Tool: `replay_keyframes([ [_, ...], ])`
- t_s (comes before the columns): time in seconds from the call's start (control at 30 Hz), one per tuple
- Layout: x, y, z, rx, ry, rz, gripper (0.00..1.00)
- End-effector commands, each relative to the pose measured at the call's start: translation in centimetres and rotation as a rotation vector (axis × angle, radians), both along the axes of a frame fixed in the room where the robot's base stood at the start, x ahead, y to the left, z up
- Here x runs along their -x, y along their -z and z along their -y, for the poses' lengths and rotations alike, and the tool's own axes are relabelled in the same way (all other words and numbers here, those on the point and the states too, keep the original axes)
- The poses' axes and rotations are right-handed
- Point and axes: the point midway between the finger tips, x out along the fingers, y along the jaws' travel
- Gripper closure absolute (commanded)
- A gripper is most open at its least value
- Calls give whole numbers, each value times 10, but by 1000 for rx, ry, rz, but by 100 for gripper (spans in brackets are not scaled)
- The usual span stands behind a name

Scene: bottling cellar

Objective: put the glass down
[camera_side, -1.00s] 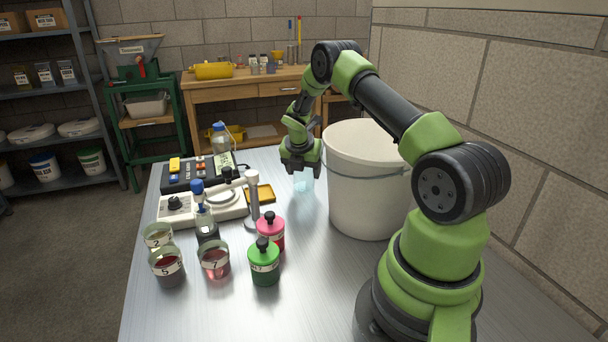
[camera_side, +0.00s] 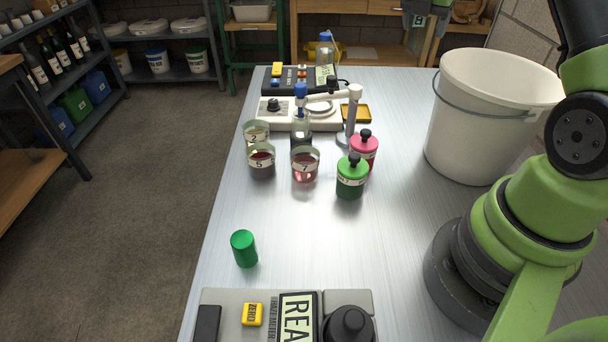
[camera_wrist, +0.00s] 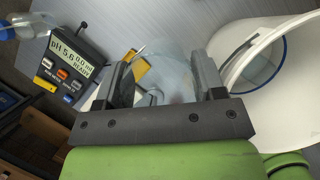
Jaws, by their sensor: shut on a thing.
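My gripper (camera_wrist: 166,68) is shut on a clear glass (camera_wrist: 174,80), which shows faintly between the two dark fingers in the wrist view. In the side view the glass (camera_side: 418,20) is at the top edge, with a label that reads 8. It is in the air, higher in the picture than the white bucket's rim. Most of my gripper is cut off there. The wrist view has the bucket to the right of the fingers and the grey table beyond them.
The white bucket (camera_side: 480,125) stands on the metal table (camera_side: 300,220). Glasses 2 (camera_side: 256,136), 5 (camera_side: 261,163) and 7 (camera_side: 305,165) stand left of the green bottle (camera_side: 351,178) and pink bottle (camera_side: 364,148). A pH meter (camera_wrist: 65,65) is at the left in the wrist view.

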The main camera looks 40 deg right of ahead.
Motion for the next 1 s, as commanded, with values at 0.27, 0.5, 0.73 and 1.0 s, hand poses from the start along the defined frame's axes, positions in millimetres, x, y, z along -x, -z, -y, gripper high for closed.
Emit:
replay_keyframes([
  [0.27,-4,-43,-7,-2,-4,-1,62],
  [0.5,-27,-40,-61,-2,5,-2,62],
  [0.73,-46,-39,-153,-1,28,-3,62],
  [1.0,-28,-39,-297,0,83,-2,62],
])
